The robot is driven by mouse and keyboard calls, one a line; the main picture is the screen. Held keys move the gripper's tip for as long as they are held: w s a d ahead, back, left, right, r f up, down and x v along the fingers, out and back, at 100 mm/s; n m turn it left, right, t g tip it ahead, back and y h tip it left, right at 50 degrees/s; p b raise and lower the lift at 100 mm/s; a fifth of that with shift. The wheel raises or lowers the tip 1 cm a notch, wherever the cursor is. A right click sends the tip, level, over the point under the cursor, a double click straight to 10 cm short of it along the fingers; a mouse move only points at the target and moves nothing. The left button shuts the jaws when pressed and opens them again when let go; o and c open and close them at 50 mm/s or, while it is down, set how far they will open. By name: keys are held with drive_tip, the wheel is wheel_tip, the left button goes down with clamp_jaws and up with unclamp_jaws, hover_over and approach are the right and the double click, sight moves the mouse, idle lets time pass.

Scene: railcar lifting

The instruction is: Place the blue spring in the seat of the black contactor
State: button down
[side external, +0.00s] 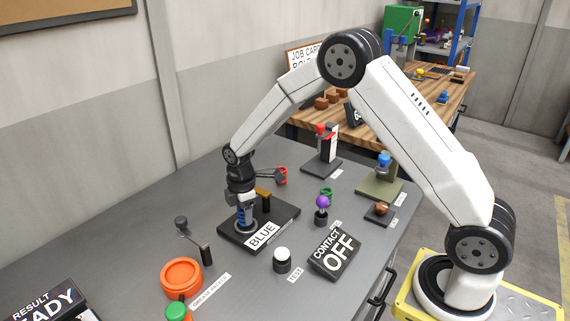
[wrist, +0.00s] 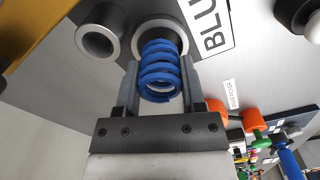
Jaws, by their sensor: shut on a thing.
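My gripper (side external: 242,213) is shut on the blue spring (wrist: 160,72), its two fingers on either side of the coils. In the side view the blue spring (side external: 241,219) is upright over the left part of the black contactor (side external: 284,217), which bears a BLUE label. In the wrist view the far end of the spring lines up with a grey ring seat (wrist: 160,26) on the contactor. I cannot tell whether the spring is inside the ring or just above it. A second, empty grey ring (wrist: 100,40) is beside it.
A yellow-brown bar (side external: 263,192) on a post rises close behind my gripper.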

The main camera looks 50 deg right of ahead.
drive_tip(key=shift+f, duration=0.75)
drive_tip(key=shift+f, duration=0.15)
drive_tip(key=shift+c, duration=1)
unclamp_jaws()
wheel_tip(320, 180, up, 12)
drive_tip(key=shift+r, duration=0.15)
drive_tip(key=shift+s, duration=0.1)
drive_tip(key=shift+s+m, duration=0.6)
drive_tip(key=s+f+m+t, duration=0.2)
drive_tip(key=s+m, duration=1)
drive_tip(key=s, duration=0.7)
drive_tip(key=shift+f+t, duration=0.3)
